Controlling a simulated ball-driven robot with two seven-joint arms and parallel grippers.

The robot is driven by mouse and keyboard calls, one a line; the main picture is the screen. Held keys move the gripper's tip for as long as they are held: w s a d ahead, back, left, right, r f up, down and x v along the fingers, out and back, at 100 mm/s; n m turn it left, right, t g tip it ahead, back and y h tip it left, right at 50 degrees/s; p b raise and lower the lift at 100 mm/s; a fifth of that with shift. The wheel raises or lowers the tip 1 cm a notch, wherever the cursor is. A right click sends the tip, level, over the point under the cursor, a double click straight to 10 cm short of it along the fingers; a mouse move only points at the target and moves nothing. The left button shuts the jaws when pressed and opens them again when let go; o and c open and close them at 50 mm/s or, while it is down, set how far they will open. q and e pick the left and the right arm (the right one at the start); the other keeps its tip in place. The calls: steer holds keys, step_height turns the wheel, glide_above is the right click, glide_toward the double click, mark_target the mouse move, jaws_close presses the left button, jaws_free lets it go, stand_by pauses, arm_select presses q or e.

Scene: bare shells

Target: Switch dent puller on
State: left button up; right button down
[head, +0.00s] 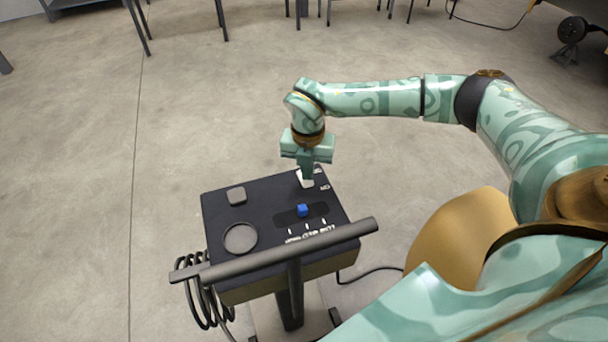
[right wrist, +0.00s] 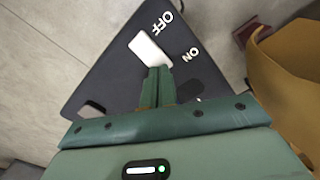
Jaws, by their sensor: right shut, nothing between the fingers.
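The dent puller (head: 270,240) is a cart with a black sloped top panel, which also shows in the right wrist view (right wrist: 105,65). A white switch (right wrist: 149,47) sits on the panel beside the white words OFF and ON. In the head view the switch (head: 304,183) is partly hidden by my right gripper (head: 306,178). The right gripper is shut and empty, pointing down. In the right wrist view its fingertips (right wrist: 157,70) overlap the switch's end nearer the ON label. I cannot tell whether they touch it. My left gripper is out of view.
The panel also bears a blue knob (head: 302,210) in a slot, a grey square (head: 237,195) and a round dish (head: 240,238). A dark handle bar (head: 330,239) crosses the near side. A coiled cable (head: 200,295) hangs at left.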

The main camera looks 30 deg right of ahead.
steer(key=shift+f+b, duration=0.35)
steer(key=shift+f, duration=0.5)
stand_by(0.3)
steer(key=shift+r, duration=0.1)
step_height(320, 180, up, 7)
steer(key=p, duration=0.6)
steer(key=shift+p, duration=0.3)
